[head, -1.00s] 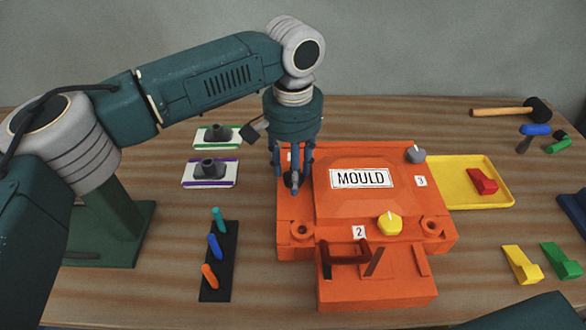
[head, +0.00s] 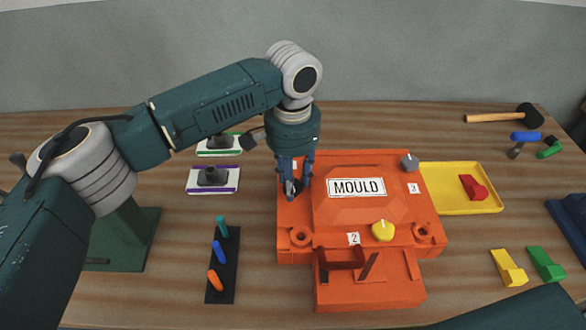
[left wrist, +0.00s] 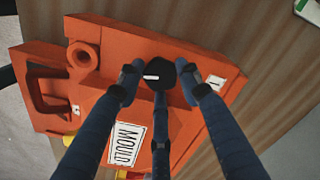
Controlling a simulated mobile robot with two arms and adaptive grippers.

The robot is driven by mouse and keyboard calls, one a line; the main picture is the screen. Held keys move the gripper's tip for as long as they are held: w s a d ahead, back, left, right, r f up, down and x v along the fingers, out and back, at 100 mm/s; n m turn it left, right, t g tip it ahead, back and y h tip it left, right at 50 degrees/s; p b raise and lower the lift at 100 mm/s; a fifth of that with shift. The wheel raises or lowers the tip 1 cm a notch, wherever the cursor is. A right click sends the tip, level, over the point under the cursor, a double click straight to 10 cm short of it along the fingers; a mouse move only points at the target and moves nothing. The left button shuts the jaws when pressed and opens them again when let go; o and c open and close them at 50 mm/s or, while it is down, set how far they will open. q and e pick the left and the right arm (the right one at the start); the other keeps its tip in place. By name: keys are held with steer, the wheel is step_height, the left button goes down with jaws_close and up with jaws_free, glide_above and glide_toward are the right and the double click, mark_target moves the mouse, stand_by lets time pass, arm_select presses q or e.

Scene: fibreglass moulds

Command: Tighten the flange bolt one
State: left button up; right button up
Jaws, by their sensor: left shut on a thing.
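The orange mould (head: 295,222) with its white MOULD label stands on the table in the middle of the head view. Flange bolt one is a black knob with a white pointer mark (left wrist: 158,72), next to the label 1 (left wrist: 216,82) in the left wrist view. My left gripper (head: 293,186) points down over the mould's back left corner, its fingers shut around this knob. It also shows in the left wrist view, with dark fingertips against the knob. In the head view the fingers mostly hide the knob. My right gripper is out of view.
A yellow bolt (head: 384,230) by label 2 and a grey bolt (head: 409,161) by label 3 sit on the mould. A yellow tray (head: 450,203) is to its right. A hammer (head: 500,116) lies back right.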

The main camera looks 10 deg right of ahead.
arm_select(q)
steer(key=m+p, duration=0.4)
steer(key=shift+a+r+m, duration=0.1)
steer(key=shift+r+m, duration=0.1)
steer(key=shift+m, duration=0.1)
steer(key=m+p, duration=0.2)
steer(key=m, duration=0.2)
steer(key=shift+m+p, duration=0.3)
steer(key=shift+p, duration=0.05)
steer(key=m+p, duration=0.1)
steer(key=m, duration=0.3)
steer(key=shift+w+f+m, duration=0.1)
steer(key=shift+m, duration=0.2)
steer(key=shift+w+m+p, duration=0.1)
steer(key=shift+m+p, duration=0.3)
steer(key=shift+m, duration=1.8)
steer(key=o, duration=0.8)
steer(key=shift+c, duration=0.2)
steer(key=shift+o, duration=0.5)
